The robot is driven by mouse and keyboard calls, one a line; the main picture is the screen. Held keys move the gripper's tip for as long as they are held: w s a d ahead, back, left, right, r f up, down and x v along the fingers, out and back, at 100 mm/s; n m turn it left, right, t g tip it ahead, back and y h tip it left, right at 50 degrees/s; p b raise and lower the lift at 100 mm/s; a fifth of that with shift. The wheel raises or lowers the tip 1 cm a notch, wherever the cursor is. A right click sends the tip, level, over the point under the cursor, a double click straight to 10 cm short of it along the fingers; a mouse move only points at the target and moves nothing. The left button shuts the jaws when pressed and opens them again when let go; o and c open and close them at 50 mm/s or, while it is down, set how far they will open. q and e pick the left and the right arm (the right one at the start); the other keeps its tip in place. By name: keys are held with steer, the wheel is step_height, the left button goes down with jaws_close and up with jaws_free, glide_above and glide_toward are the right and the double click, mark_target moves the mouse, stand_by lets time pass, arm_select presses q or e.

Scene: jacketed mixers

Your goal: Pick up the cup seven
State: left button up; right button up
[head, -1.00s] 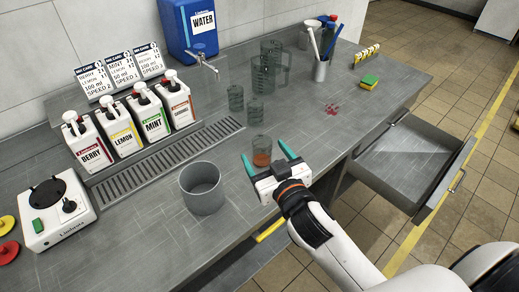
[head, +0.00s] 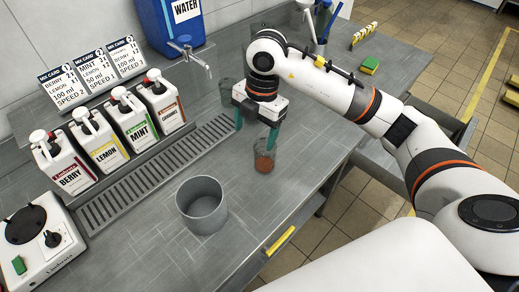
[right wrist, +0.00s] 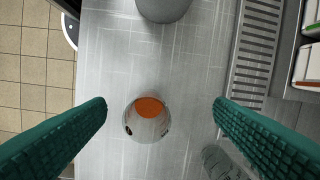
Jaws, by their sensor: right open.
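A small clear cup with orange-red contents (head: 264,163) stands upright on the steel counter. No number shows on it, so I cannot confirm that it is cup seven. My right gripper (head: 256,132) points down above the counter, just behind the cup, with its teal fingers apart and empty. In the right wrist view the cup (right wrist: 148,120) appears between the open fingers, below them and apart from both. Another clear cup (head: 226,92) stands behind the gripper, partly hidden; it also shows in the wrist view (right wrist: 222,161). My left gripper is out of view.
A grey pot (head: 202,205) stands left of and nearer than the cup. Syrup bottles (head: 108,143) line the back beside a drain grate (head: 155,172). A mixer base (head: 38,245) is at left. My right arm hides much of the right counter.

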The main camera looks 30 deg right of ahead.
mark_target(265, 155)
steer(key=shift+m+h, duration=0.6)
steer(key=shift+h, duration=0.2)
steer(key=d+f, duration=0.1)
steer(key=f, duration=0.1)
steer(key=d+f, duration=0.1)
steer(key=d+f+p, duration=0.1)
steer(key=f, duration=0.1)
steer(key=shift+w+f, duration=0.15)
steer(key=shift+f, duration=0.15)
step_height(265, 155, down, 5)
steer(key=shift+a+r+p, duration=0.1)
steer(key=shift+a+p, duration=0.05)
steer(key=shift+p, duration=0.55)
steer(key=shift+f, duration=0.35)
steer(key=shift+c, duration=0.5)
steer(key=c, duration=0.9)
